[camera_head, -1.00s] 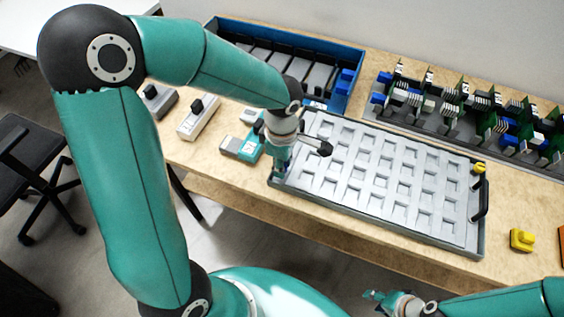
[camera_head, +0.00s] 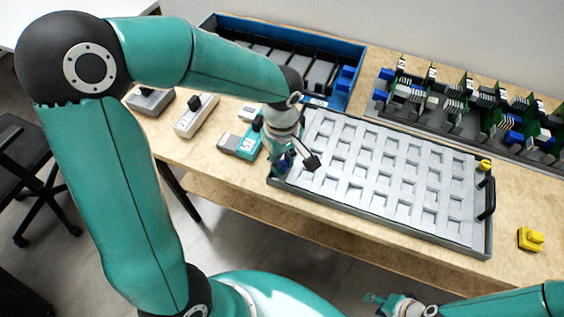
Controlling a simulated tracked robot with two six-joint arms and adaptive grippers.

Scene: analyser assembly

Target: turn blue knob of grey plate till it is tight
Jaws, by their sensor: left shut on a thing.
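The grey plate (camera_head: 380,218) lies on the table, a tray-like panel with rows of square recesses. My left gripper (camera_head: 281,168) points down at the plate's left end and is shut on the blue knob (camera_head: 284,161) there. The fingers and wrist hide most of the knob, so how far it is turned does not show. A yellow knob (camera_head: 485,165) sits at the plate's far right corner. My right gripper (camera_head: 376,299) is low in the picture, off the table's front edge and away from the plate; its opening is too small to tell.
A blue-edged tray (camera_head: 357,75) stands behind the plate, with a rack of green boards (camera_head: 455,95) to its right. A teal-and-grey device (camera_head: 240,146) is close left of my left gripper. A yellow part (camera_head: 530,239) lies right of the plate.

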